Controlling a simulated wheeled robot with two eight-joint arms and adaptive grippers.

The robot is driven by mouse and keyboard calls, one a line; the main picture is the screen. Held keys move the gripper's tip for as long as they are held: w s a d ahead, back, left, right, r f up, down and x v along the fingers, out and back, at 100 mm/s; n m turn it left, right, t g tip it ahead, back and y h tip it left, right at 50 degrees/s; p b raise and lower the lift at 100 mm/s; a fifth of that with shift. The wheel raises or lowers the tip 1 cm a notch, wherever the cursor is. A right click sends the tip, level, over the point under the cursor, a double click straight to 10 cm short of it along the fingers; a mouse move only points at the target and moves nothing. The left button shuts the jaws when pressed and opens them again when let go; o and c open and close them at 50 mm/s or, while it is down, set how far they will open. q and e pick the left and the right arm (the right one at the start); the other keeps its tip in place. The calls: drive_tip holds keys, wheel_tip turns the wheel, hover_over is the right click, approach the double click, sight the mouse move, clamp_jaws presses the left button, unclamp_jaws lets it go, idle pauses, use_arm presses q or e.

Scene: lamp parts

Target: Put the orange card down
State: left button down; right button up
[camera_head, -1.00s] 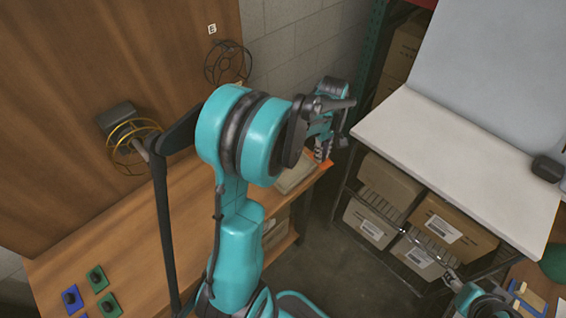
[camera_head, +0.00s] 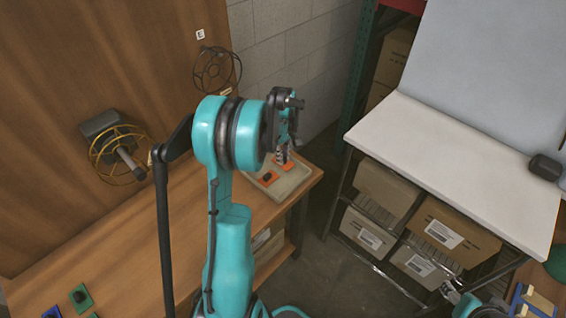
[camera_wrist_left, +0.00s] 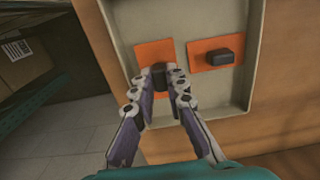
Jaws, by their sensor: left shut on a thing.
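My left gripper (camera_head: 283,152) points down over the tray at the far end of the wooden workbench. Its fingers (camera_wrist_left: 160,85) are shut on the dark knob of an orange card (camera_wrist_left: 152,51), which also shows in the head view (camera_head: 290,164). The card lies inside the tray's outline; whether it touches the floor of the tray I cannot tell. A second orange card (camera_wrist_left: 202,61) with a black knob lies beside it in the shallow beige tray (camera_wrist_left: 190,17). Part of the held card is hidden by the fingers. My right gripper (camera_head: 451,291) is small at the lower right.
The wooden workbench (camera_head: 130,250) carries green and blue cards at its near left. Wire cages (camera_head: 118,155) hang on the wooden wall panel. A white table (camera_head: 450,160) stands at the right, with boxes (camera_head: 390,187) on a rack below. Floor shows between the benches.

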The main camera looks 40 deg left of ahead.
use_arm(q)
wheel_tip(320, 180, down, 2)
drive_tip(key=shift+f+b, duration=0.25)
drive_tip(key=shift+b, duration=0.05)
drive_tip(key=shift+r, duration=0.1)
drive_tip(key=c, duration=1.5)
unclamp_jaws()
drive_tip(key=shift+c, duration=0.2)
